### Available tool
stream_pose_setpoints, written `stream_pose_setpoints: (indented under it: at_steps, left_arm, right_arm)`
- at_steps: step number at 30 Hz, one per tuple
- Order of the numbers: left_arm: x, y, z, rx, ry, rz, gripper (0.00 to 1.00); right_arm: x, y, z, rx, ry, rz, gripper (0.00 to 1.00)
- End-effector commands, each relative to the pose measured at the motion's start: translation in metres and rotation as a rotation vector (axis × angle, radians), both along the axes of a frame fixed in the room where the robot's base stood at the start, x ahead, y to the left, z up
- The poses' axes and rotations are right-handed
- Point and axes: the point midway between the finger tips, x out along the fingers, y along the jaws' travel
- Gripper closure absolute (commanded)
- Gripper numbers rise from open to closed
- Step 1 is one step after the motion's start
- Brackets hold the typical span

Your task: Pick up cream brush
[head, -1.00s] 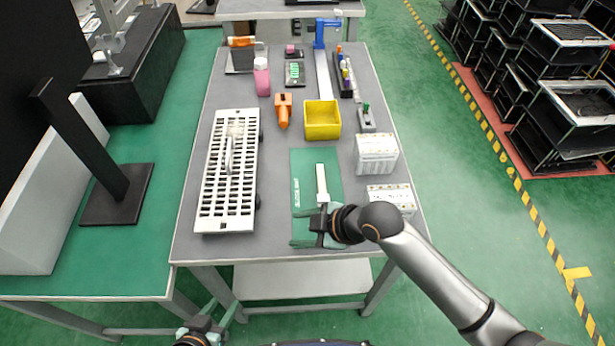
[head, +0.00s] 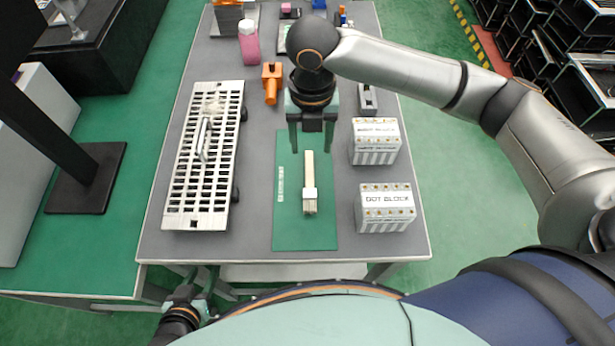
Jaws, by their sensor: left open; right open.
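The cream brush (head: 309,170) lies lengthwise on the green mat (head: 290,238) at the front middle of the table. It has a long cream handle, a pale band and a broader near end. My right gripper (head: 311,150) is open, fingers pointing down, near the far end of the brush handle; I cannot tell its height above it. My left gripper (head: 180,318) is low at the front left, off the table, away from the brush; its fingers are hard to make out.
A white slotted rack (head: 205,160) stands left of the mat. Two white blocks, a near one (head: 386,208) and a far one (head: 375,142), stand to the right. An orange tool (head: 271,82) and a pink bottle (head: 249,42) are further back. My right arm hides part of the table's far side.

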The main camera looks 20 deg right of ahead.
Motion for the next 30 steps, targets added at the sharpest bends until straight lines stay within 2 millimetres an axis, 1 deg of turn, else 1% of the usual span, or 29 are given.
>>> stream_pose_setpoints:
  at_steps: [1, 6, 14, 18, 21, 24, 30]
  left_arm:
    - [0.0, 0.0, -0.002, -0.001, 0.0, -0.001, 0.53]
    - [0.001, -0.004, -0.003, -0.005, 0.0, -0.005, 0.53]
    - [0.003, -0.007, -0.002, -0.01, -0.005, -0.011, 0.53]
    - [0.003, -0.007, -0.005, -0.008, -0.001, -0.012, 0.53]
    - [0.004, -0.007, -0.007, -0.007, 0.003, -0.013, 0.53]
    - [0.005, -0.007, -0.007, -0.008, 0.001, -0.014, 0.53]
    - [0.007, -0.008, -0.005, -0.008, -0.004, -0.015, 0.53]
  right_arm:
    - [-0.001, -0.001, -0.013, -0.002, 0.005, -0.002, 0.4]
    - [0.0, 0.0, -0.041, 0.001, 0.002, -0.003, 0.4]
    - [0.001, 0.001, -0.062, 0.001, 0.001, -0.005, 0.4]
    - [0.004, 0.001, -0.084, 0.001, 0.001, -0.004, 0.4]
    - [0.004, 0.001, -0.097, 0.002, -0.001, -0.004, 0.4]
    - [0.005, 0.001, -0.104, 0.002, -0.002, -0.004, 0.4]
    - [0.005, 0.001, -0.104, 0.001, -0.003, -0.004, 0.4]
